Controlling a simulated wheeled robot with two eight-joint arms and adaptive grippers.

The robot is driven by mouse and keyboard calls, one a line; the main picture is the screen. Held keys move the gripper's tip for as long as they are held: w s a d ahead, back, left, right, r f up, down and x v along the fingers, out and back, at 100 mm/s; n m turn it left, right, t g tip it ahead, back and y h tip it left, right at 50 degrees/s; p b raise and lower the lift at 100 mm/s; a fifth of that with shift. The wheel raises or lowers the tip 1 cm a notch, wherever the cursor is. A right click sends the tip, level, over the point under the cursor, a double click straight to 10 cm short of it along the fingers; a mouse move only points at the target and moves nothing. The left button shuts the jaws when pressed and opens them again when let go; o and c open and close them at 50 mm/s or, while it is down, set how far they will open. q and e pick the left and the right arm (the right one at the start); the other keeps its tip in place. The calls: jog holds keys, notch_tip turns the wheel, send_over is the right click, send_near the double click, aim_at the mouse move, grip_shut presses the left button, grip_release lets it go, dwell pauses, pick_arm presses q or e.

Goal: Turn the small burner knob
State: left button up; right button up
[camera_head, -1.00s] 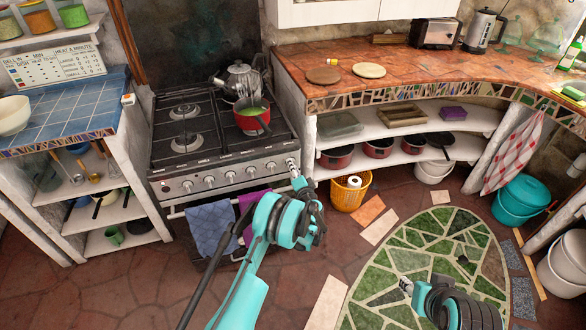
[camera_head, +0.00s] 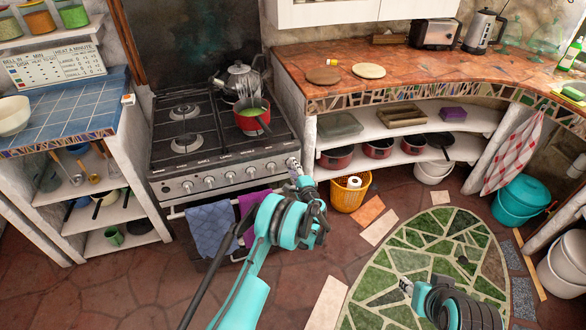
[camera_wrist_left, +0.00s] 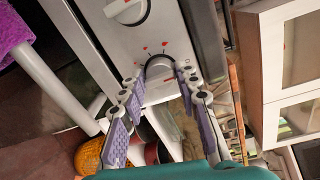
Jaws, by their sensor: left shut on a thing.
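The small burner knob (camera_wrist_left: 158,66) is at the right end of the stove's (camera_head: 218,171) front panel, with small red marks around it in the left wrist view. My left gripper (camera_wrist_left: 161,74) has a fingertip on each side of this knob and is shut on it. In the head view the left gripper (camera_head: 293,166) is at the panel's right end, and its fingers hide most of the knob. My right gripper (camera_head: 404,284) is low on the right, over the green mosaic floor patch, too small to tell open from shut.
A red pot (camera_head: 252,122) and a kettle (camera_head: 239,80) stand on the stove top. A blue towel (camera_head: 211,231) and a purple towel (camera_head: 252,203) hang on the front rail. An orange basket (camera_head: 350,192) stands on the floor right of the stove.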

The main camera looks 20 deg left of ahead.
dwell(0.4)
pick_arm(q)
jog(key=o, duration=1.1)
jog(key=shift+o, duration=0.2)
jog(key=f+v, duration=0.1)
jog(key=v, duration=1.1)
jog(key=shift+r, duration=0.45)
